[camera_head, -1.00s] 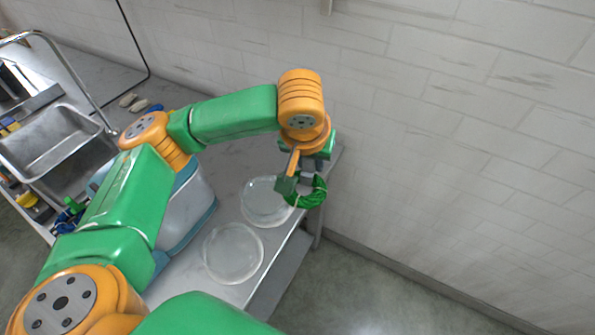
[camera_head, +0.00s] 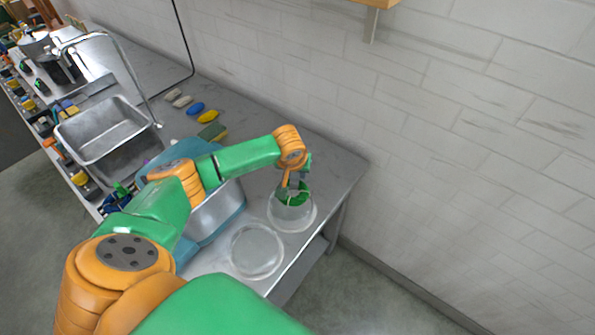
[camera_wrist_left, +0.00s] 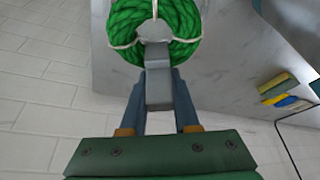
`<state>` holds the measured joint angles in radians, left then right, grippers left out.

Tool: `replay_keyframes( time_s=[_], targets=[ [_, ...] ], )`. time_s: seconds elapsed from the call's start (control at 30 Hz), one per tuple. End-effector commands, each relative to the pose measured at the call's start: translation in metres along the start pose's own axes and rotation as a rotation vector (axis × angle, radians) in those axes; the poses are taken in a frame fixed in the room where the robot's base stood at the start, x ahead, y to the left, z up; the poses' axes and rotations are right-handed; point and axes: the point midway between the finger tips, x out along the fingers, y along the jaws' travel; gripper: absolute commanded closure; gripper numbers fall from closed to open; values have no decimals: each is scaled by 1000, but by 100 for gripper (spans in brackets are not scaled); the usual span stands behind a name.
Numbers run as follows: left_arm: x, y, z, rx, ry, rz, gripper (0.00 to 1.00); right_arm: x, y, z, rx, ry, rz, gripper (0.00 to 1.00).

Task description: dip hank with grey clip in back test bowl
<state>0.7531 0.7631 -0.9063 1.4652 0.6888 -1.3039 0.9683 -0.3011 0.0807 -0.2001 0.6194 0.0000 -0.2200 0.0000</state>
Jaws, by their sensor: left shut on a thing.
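A green hank (camera_head: 296,196) hangs from my left gripper (camera_head: 295,182) at the back test bowl (camera_head: 291,223), a clear round bowl on the bench. The hank's lower part appears within the bowl's rim; I cannot tell how deep. In the left wrist view the hank (camera_wrist_left: 128,32) is a thick green ring with pale ties and a grey clip (camera_wrist_left: 158,90). My left gripper (camera_wrist_left: 158,97) is shut on the clip. The front test bowl (camera_head: 257,252) stands nearer, clear and round. My right gripper is out of view.
A metal basin with a blue rim (camera_head: 217,214) stands left of the bowls, partly behind my arm. A sink (camera_head: 102,130) and several small coloured pieces (camera_head: 196,108) lie farther left and back. The bench's right end (camera_head: 347,172) is clear.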

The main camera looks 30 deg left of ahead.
Motion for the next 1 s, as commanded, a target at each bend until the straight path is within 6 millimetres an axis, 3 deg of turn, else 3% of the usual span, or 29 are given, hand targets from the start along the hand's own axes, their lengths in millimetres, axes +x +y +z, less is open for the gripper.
replay_keyframes(
  time_s=[0.03,0.6,0.87,1.0],
  targets=[
    [13,0,5,0,1,0,100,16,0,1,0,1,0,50],
    [74,-1,36,5,-16,-7,100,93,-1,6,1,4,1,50],
    [76,0,38,5,-19,-5,100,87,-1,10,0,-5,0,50],
    [75,0,34,3,-9,-3,100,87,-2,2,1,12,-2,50]
  ],
)
